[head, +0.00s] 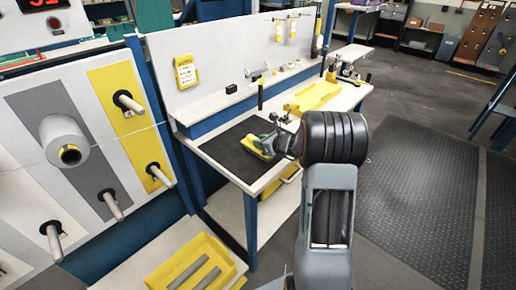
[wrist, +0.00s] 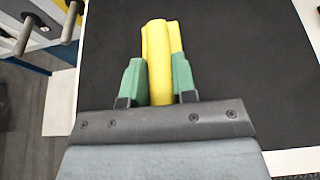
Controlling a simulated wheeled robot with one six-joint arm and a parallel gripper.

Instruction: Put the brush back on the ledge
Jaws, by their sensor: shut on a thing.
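My gripper (head: 262,146) is low over the black mat on the workbench, with its green fingertips (wrist: 149,80) shut on a yellow thing. In the wrist view this is the brush (wrist: 157,50), seen as a yellow body reaching past the fingertips over the mat. Its bristles cannot be made out, and its lower part is hidden by the gripper. I cannot tell whether it touches the mat. The ledge (head: 205,108) is a pale narrow shelf along the back panel, behind and above the mat.
The black mat (head: 228,150) is otherwise clear. A small black box (head: 231,88) and several small items sit on the ledge. A yellow tray (head: 315,96) lies farther along the bench. A panel with pegs (head: 110,204) stands at the left, and a yellow bin (head: 160,277) is below.

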